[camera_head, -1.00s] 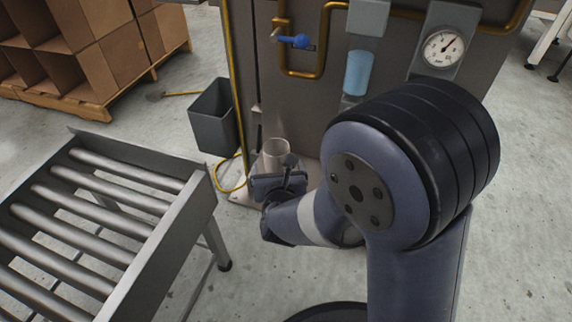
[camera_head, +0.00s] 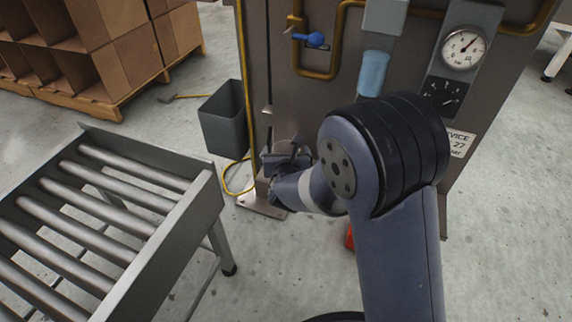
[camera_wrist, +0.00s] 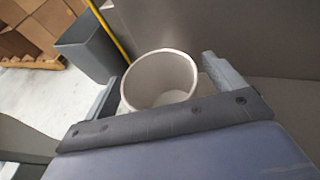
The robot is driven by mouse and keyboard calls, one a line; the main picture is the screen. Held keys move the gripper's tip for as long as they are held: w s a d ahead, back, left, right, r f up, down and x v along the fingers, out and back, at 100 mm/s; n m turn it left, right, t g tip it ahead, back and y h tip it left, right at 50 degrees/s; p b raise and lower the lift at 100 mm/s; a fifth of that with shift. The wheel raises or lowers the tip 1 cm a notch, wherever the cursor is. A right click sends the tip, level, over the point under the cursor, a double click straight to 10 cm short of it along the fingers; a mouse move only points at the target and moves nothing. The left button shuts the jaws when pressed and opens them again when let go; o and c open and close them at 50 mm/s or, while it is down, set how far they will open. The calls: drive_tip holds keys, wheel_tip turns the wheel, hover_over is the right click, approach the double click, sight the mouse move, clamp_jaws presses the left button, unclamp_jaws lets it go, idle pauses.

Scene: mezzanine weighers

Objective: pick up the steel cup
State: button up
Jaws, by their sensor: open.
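The steel cup (camera_wrist: 160,80) is a pale metal cylinder with an open top, standing in front of the grey cabinet in the wrist view. My gripper (camera_wrist: 158,84) is open, with one finger on the left of the cup and the other on its right. The cup lies between or just ahead of the fingers; I cannot tell whether either touches it. In the head view my gripper (camera_head: 286,158) is beside the cabinet, and my wrist and gripper hide most of the cup.
A grey cabinet (camera_head: 300,95) with pipes, a blue-handled valve (camera_head: 316,39) and a gauge (camera_head: 463,48) stands behind. A grey bin (camera_head: 225,120) is left of it. A roller conveyor (camera_head: 205,205) fills the lower left. Cardboard boxes (camera_head: 110,50) sit on a pallet behind.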

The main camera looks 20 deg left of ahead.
drive_tip(key=shift+c, duration=0.6)
drive_tip(key=c, duration=1)
